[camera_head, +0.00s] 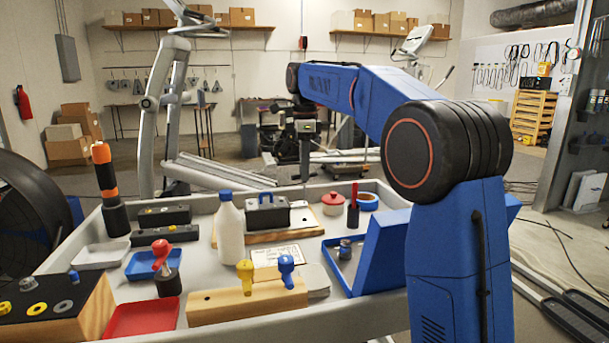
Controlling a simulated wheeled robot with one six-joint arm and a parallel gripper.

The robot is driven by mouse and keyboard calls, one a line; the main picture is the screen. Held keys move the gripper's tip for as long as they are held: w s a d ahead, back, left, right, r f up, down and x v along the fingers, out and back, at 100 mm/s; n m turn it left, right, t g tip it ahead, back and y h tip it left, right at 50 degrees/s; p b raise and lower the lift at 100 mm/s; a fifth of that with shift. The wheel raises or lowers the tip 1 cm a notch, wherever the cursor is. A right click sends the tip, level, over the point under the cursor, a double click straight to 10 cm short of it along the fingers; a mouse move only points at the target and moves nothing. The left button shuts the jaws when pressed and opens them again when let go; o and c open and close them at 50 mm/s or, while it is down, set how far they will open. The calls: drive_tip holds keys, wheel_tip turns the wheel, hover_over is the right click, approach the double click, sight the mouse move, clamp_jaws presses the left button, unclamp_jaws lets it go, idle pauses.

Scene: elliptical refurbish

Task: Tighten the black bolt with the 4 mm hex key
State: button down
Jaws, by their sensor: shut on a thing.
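My gripper (304,130) is at the far end of my blue arm, beyond the cart and in front of the exercise machine's dark lower part. It is small and dark here. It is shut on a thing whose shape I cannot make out. A yellow-handled tool (245,275) and a blue-handled tool (287,270) stand in a wooden block (222,306) on the cart. A red-handled tool (161,256) stands in a dark holder left of the block. No size marks are readable, so I cannot tell which is the 4 mm key. I cannot make out the black bolt.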

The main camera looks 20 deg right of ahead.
drive_tip(key=shift+r, duration=1.95)
